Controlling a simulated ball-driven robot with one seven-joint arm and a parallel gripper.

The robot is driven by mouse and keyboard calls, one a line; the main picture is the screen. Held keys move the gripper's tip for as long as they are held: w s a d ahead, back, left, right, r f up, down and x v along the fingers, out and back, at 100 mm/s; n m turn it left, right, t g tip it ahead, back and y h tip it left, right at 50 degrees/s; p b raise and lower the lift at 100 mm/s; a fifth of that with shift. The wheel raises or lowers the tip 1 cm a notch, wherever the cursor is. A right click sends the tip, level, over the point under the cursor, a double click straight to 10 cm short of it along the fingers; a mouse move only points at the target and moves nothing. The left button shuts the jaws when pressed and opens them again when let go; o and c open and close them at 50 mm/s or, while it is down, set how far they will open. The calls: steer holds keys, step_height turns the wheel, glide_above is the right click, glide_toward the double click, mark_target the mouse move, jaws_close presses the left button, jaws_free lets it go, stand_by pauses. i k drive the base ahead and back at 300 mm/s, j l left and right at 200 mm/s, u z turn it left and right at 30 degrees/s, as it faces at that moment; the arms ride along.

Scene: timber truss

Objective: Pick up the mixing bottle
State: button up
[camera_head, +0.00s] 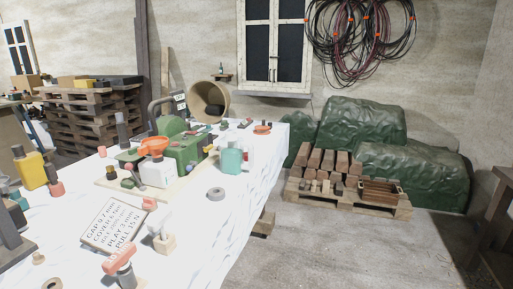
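No bottle carries a readable name, so I cannot tell for sure which one is the mixing bottle. A squat white bottle (157,173) with an orange funnel-like top (153,146) stands on a light board (186,187) on the white-covered table. A teal container (231,160) stands to its right, near the table's far right side. A yellow container (31,171) with a dark top stands at the left. My gripper is not in view.
A green machine (188,150) stands behind the white bottle. A lettered sign (113,224), a grey ring (216,194) and small red-topped items crowd the near part of the white table (223,225). A loaded pallet (344,201) stands right, beyond open floor (350,250).

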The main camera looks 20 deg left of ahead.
mark_target(231, 146)
steer(key=i+u, duration=0.35)
steer(key=i+l+u, duration=0.35)
steer(key=i, duration=0.15)
steer(key=i+l+u, duration=0.15)
steer(key=i+u, duration=0.25)
